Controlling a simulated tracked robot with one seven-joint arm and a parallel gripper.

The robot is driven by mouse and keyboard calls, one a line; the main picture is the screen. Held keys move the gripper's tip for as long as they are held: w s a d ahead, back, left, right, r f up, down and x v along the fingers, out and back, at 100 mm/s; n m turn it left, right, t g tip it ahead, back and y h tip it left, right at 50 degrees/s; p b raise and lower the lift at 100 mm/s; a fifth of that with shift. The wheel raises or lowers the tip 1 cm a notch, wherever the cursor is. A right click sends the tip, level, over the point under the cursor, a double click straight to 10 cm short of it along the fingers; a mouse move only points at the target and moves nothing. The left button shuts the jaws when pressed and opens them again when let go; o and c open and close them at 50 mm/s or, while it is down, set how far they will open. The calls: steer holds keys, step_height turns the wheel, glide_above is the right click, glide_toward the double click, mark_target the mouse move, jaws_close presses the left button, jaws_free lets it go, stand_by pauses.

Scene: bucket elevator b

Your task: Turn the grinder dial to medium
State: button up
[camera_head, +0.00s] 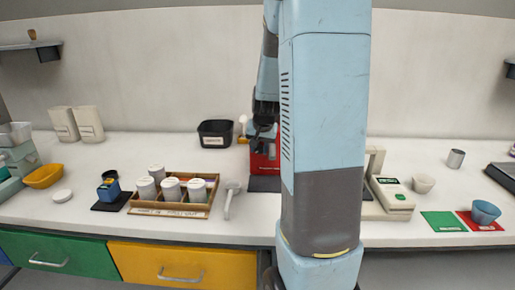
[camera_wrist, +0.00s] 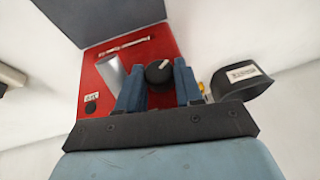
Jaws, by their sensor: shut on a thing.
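The red grinder (camera_head: 262,165) stands at the back middle of the counter, largely hidden behind my arm. In the wrist view the red front of the grinder (camera_wrist: 98,75) fills the upper middle, with a silver chute on it. The black dial (camera_wrist: 158,73) has a white pointer mark tilted toward the upper right. My gripper (camera_wrist: 158,82) has its two blue fingers on either side of the dial and is shut on it. In the head view my gripper is dark and mostly hidden near the grinder. The setting marks around the dial cannot be read.
A black bin (camera_head: 215,134) stands left of the grinder; it also shows in the wrist view (camera_wrist: 238,84). A scale-like device (camera_head: 392,195) stands right of my arm.

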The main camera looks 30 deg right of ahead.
steer(key=shift+t+y, duration=0.4)
steer(key=shift+y, duration=0.1)
stand_by(0.3)
steer(key=o, duration=0.7)
steer(key=shift+o, duration=0.2)
steer(key=v, duration=1.3)
steer(key=shift+r, duration=0.3)
steer(key=shift+s, duration=0.15)
